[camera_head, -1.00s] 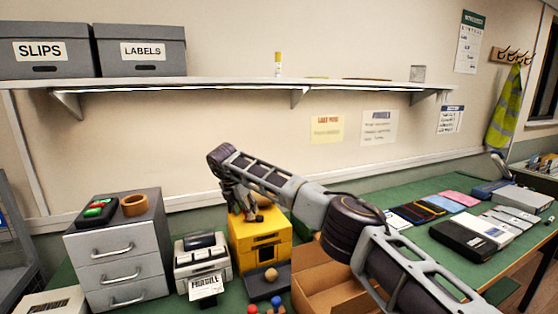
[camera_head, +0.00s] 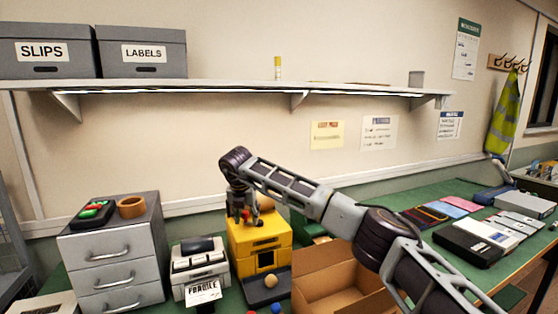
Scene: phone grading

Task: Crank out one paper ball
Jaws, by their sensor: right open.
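The yellow machine (camera_head: 261,236) stands on the green bench, with a dark tray (camera_head: 258,295) at its front. A small tan ball (camera_head: 271,281) lies on that tray. A rounded brown thing (camera_head: 266,203) shows on top of the machine, partly behind my gripper. My right gripper (camera_head: 241,215) points down at the top left of the machine, its fingers open. A small reddish part shows by the fingertips. The crank is not clearly visible, and I cannot tell whether the fingers touch anything. My left gripper is not in view.
A grey label printer (camera_head: 199,268) and a drawer unit (camera_head: 112,252) stand left of the machine. An open cardboard box (camera_head: 330,278) is close on its right, under my right arm. A shelf (camera_head: 210,86) runs above. Phones and cases cover the bench at right.

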